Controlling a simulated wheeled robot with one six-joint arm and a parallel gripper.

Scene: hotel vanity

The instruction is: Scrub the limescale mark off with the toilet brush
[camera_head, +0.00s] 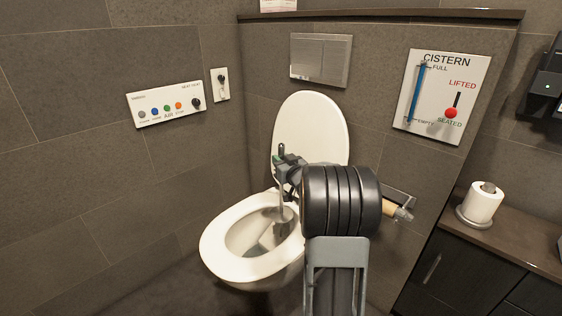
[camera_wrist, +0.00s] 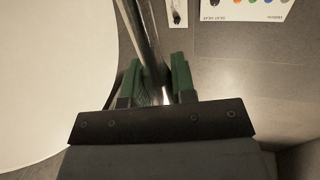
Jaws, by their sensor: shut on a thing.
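My gripper (camera_head: 284,160) is shut on the metal handle of the toilet brush (camera_head: 283,206), above the toilet bowl. The brush hangs down, and its grey head is inside the bowl of the white toilet (camera_head: 217,245). In the wrist view the shiny handle (camera_wrist: 143,42) runs between the green fingers of my gripper (camera_wrist: 156,78). I cannot make out the limescale mark; the brush head and my arm cover part of the bowl. Whether the brush head touches the bowl wall is unclear.
The raised lid (camera_head: 312,125) stands behind my gripper. A button panel (camera_head: 165,104) is on the left wall, and a flush plate (camera_head: 320,60) and cistern sign (camera_head: 442,95) are on the back wall. A counter (camera_head: 520,243) with a paper roll (camera_head: 484,204) is at right.

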